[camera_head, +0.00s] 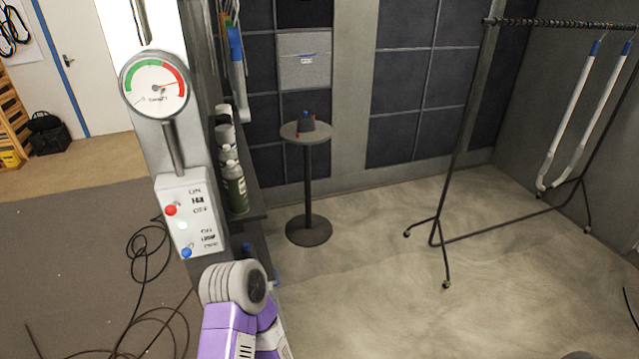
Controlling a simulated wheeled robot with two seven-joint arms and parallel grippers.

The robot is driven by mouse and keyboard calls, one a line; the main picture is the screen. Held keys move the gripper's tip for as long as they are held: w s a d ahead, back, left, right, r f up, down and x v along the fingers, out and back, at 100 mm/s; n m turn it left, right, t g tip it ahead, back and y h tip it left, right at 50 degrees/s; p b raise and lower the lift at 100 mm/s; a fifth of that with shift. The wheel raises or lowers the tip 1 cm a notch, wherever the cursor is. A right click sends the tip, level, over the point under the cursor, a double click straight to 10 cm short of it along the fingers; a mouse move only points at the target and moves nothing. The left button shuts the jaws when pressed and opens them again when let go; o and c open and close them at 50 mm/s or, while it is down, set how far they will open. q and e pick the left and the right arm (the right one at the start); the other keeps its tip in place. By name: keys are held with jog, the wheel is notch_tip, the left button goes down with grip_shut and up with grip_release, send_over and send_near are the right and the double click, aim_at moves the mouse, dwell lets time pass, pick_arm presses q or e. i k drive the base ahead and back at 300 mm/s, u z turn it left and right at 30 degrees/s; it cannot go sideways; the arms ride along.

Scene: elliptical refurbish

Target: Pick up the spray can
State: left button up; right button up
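A dark green can with a pale label and light top (235,188) stands upright on a narrow shelf on the side of the grey panel unit. It looks like a spray can. Similar light-topped cans (225,133) stand behind it, partly hidden by it and by one another. A purple and grey arm link of mine rises from the bottom edge, below and in front of the can and apart from it. No fingers of either gripper can be made out.
The grey panel unit (168,147) with a pressure gauge (155,86) stands left of the cans. A small round table (308,230) holds a dark object. A clothes rack (447,190) stands at right. Cables (150,265) lie on the left floor; the middle floor is clear.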

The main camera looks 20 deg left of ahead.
aim_at(233, 178)
jog(key=z, duration=0.85)
jog(key=i, duration=0.8)
jog(key=u, duration=2.85)
